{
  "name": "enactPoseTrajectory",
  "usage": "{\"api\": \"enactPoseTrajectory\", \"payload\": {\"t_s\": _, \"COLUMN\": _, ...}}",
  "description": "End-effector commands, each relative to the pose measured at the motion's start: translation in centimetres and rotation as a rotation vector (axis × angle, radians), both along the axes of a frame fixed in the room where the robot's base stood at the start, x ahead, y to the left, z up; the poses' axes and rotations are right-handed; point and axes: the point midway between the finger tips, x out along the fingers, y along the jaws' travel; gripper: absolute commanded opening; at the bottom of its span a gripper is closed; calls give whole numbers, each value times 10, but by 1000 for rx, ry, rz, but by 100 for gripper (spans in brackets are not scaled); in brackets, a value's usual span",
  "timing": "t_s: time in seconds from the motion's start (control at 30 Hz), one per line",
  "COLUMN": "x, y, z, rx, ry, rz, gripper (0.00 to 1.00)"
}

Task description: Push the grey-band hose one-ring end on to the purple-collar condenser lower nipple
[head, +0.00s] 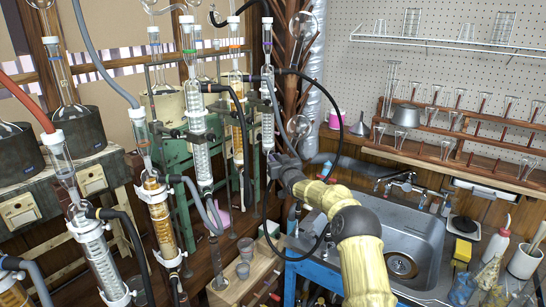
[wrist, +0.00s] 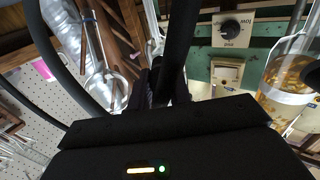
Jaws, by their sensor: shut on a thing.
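The condenser that appears to bear the purple collar (head: 267,47) stands upright right of centre in the head view. Its glass body (head: 267,105) runs down to my gripper (head: 273,158), which hides its lower part and lower nipple. In the wrist view my gripper (wrist: 165,92) is shut on a black hose (wrist: 178,45), which rises from between the fingers. A black hose (head: 337,112) also loops from the condenser's upper side, right and down behind my arm. I cannot make out the grey band, the ring mark or whether the held end touches the nipple.
Several other condensers (head: 200,150) with hoses stand close on the left. A sink (head: 400,245) and tap (head: 405,185) lie to the right. A wooden rack of glassware (head: 455,125) stands behind.

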Motion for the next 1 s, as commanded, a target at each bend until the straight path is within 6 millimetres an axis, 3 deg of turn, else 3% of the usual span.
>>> {"api": "enactPoseTrajectory", "payload": {"t_s": 1.0, "x": 14, "y": 4, "z": 0, "rx": 1, "ry": 1, "rz": 0, "gripper": 0}}
